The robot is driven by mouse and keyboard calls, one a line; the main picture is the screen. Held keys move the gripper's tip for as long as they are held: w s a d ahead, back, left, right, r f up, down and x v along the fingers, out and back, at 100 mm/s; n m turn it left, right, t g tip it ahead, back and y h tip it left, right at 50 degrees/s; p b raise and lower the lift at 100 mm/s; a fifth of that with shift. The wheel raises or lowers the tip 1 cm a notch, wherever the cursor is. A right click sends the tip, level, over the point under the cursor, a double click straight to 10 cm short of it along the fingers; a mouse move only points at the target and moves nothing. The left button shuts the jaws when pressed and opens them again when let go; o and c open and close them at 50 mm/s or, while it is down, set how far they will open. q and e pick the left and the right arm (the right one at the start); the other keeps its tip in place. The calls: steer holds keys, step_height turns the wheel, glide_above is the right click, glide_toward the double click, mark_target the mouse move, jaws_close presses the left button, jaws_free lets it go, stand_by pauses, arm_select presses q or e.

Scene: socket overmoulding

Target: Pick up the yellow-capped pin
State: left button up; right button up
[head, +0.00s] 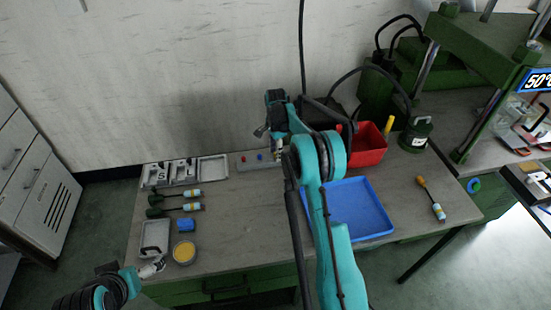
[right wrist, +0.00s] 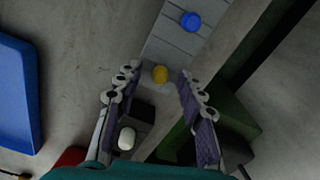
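The yellow-capped pin (right wrist: 160,75) stands on a pale grey strip (right wrist: 172,48) in the right wrist view, its round yellow cap seen from above. My right gripper (right wrist: 158,73) is open, with one finger on each side of the yellow cap and a visible gap to both. In the head view, my right gripper (head: 268,132) is over the back of the table, and the yellow cap cannot be made out. The grey strip (head: 249,167) shows there with a blue cap (head: 260,157) and a red cap (head: 243,158). My left gripper (head: 153,267) is at the table's front left corner; its opening is unclear.
A blue tray (head: 381,226) and a red bin (head: 372,157) stand right of the strip. A grey tray (head: 213,168), screwdrivers and a yellow-filled tin (head: 184,252) lie on the left. The wall rises behind the table. Bare tabletop (head: 240,220) lies in the middle.

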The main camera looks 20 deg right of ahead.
steer(key=shift+f, duration=0.25)
steer(key=shift+r, duration=0.1)
jaws_close()
